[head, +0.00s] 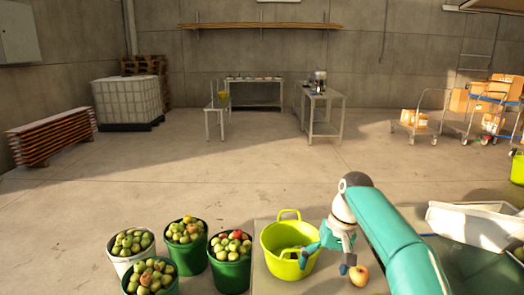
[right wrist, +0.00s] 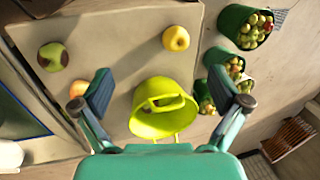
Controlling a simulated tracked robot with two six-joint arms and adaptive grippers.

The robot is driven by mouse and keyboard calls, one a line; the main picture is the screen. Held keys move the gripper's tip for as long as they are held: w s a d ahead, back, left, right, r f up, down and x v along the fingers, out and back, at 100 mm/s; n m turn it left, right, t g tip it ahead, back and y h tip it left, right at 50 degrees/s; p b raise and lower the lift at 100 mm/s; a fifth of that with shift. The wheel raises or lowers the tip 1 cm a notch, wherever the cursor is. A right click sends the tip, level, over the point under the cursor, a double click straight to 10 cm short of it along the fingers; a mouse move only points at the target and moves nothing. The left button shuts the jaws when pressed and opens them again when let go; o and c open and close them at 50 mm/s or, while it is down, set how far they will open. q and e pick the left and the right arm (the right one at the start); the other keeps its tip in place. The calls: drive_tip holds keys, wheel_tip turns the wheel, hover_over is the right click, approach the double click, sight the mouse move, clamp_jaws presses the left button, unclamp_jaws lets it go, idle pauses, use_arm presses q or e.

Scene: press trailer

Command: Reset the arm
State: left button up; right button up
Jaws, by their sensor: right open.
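My right arm comes in from the lower right in the head view. Its teal gripper (head: 327,257) hangs over the table (head: 300,288), beside the right rim of a yellow-green bucket (head: 277,262). In the right wrist view the gripper's two fingers (right wrist: 160,73) are spread wide with nothing held between them. The bucket (right wrist: 160,120) shows beyond them there, with its handles visible. A yellowish-red apple (head: 359,275) lies on the table to the right of the gripper. My left gripper is not in view.
Dark green buckets (head: 230,272) and a white bucket (head: 133,268), full of apples, stand left of the table. A white tray (head: 475,225) is at the right. A brown-marked green apple (right wrist: 53,57) lies on the table.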

drive_tip(key=d+f+x, duration=0.1)
drive_tip(key=d+x, duration=0.1)
drive_tip(key=x, duration=1.4)
drive_tip(key=s+f+y, duration=0.1)
drive_tip(key=s+f, duration=0.8)
drive_tip(key=f, duration=0.3)
drive_tip(key=s+f+m, duration=0.1)
drive_tip(key=s+f, duration=0.2)
drive_tip(key=s, duration=0.8)
drive_tip(key=s+a+f+m, duration=0.1)
drive_tip(key=s+f, duration=0.2)
drive_tip(key=s, duration=0.8)
drive_tip(key=shift+s+f+t, duration=0.3)
drive_tip(key=shift+f, duration=0.05)
